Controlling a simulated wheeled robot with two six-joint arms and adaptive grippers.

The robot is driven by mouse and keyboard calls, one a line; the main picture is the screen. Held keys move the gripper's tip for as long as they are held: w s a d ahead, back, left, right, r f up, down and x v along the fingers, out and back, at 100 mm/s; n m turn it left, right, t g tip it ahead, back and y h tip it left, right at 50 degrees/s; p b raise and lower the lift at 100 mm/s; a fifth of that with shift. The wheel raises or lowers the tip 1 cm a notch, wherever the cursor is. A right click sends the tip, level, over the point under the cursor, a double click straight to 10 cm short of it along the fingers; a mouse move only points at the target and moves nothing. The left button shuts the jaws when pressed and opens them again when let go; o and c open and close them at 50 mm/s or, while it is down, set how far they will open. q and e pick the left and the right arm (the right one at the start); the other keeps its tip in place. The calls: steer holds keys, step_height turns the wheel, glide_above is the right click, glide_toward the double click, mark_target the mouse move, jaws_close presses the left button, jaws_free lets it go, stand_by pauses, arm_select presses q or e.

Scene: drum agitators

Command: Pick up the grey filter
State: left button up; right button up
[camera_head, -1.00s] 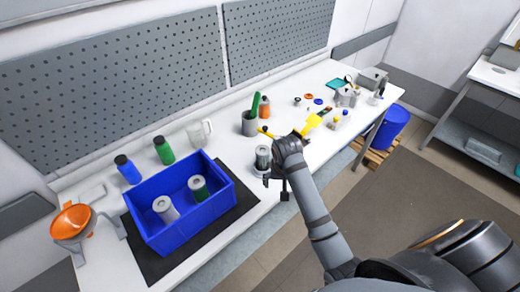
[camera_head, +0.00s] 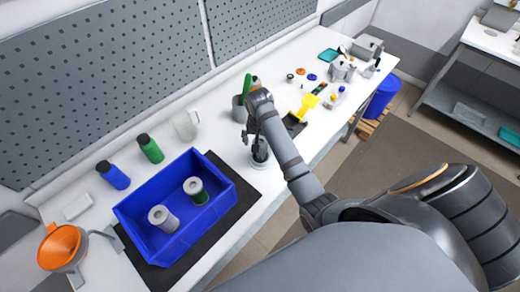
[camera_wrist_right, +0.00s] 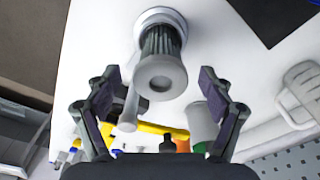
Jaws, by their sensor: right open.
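The grey filter (camera_wrist_right: 162,62) has a dark pleated body and a light grey end cap with a round hole. It stands on a round white base (camera_wrist_right: 160,17) on the worktable. My right gripper (camera_wrist_right: 159,78) is open, with one finger on each side of the filter's cap in the wrist view and visible gaps on both sides. In the head view my right gripper (camera_head: 252,136) hangs over the filter (camera_head: 260,152) and partly hides it. My left gripper is not in view.
A blue crate (camera_head: 150,205) holding a light grey-capped cylinder and a green-banded one stands on a black mat. A yellow tool (camera_head: 309,103) lies to the right.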

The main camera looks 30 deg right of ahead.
steer(key=shift+w+d+f+p, duration=0.15)
steer(key=shift+w+f+p, duration=0.1)
steer(key=shift+f+p, duration=0.5)
steer(key=shift+w+d+f+p, duration=0.15)
steer(key=shift+f+p, duration=0.25)
steer(key=shift+f, duration=0.2)
step_height(320, 180, down, 2)
steer(key=shift+f, duration=0.15)
steer(key=shift+w, duration=0.1)
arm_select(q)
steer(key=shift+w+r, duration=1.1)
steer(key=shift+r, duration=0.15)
arm_select(e)
steer(key=c, duration=1.3)
